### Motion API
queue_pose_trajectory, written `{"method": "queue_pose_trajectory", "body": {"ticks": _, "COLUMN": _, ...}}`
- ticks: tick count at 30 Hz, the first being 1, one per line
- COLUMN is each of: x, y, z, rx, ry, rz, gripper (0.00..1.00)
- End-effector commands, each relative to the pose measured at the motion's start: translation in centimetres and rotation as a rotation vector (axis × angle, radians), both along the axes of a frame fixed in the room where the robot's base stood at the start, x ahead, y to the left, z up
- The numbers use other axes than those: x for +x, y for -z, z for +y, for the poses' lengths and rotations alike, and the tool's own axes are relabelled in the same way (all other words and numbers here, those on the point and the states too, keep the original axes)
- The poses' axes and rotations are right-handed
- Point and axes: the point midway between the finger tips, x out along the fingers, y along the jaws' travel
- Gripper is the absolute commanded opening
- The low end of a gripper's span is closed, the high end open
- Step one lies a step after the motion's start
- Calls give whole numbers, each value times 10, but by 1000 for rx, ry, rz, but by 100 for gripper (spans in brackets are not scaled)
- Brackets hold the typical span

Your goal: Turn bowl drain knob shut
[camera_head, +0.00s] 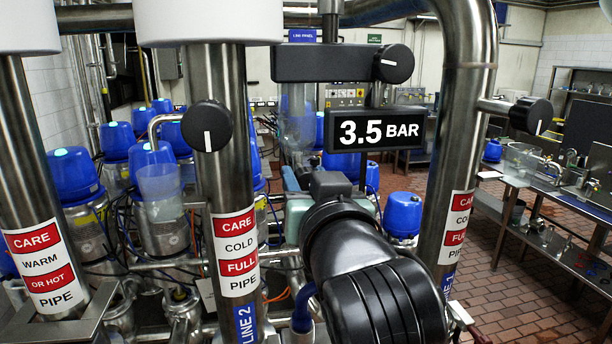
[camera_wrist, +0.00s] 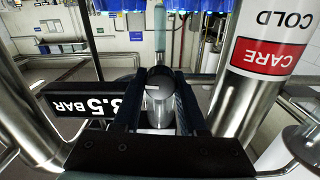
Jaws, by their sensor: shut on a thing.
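The gripper is shut on this knob. I cannot read any label on it. In the head view my black arm reaches forward from the lower right, and my gripper (camera_head: 328,184) is below and left of the 3.5 BAR display (camera_head: 382,130). The held knob is hidden there behind my gripper and arm.
Other black knobs show: one on the cold pipe (camera_head: 207,126), one at the upper bar (camera_head: 393,64), one on the right-hand pipe (camera_head: 531,115). Upright steel pipes flank my arm. Several blue-capped vessels (camera_head: 76,172) stand behind.

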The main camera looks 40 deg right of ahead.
Motion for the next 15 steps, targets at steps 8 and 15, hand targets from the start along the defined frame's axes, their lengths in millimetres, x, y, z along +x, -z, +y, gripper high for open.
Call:
{"method": "queue_pose_trajectory", "body": {"ticks": 8, "x": 1, "y": 0, "z": 1, "rx": 188, "ry": -3, "rz": -112, "gripper": 0}}
{"method": "queue_pose_trajectory", "body": {"ticks": 15, "x": 0, "y": 0, "z": 0, "rx": 384, "ry": -2, "rz": -231, "gripper": 0}}
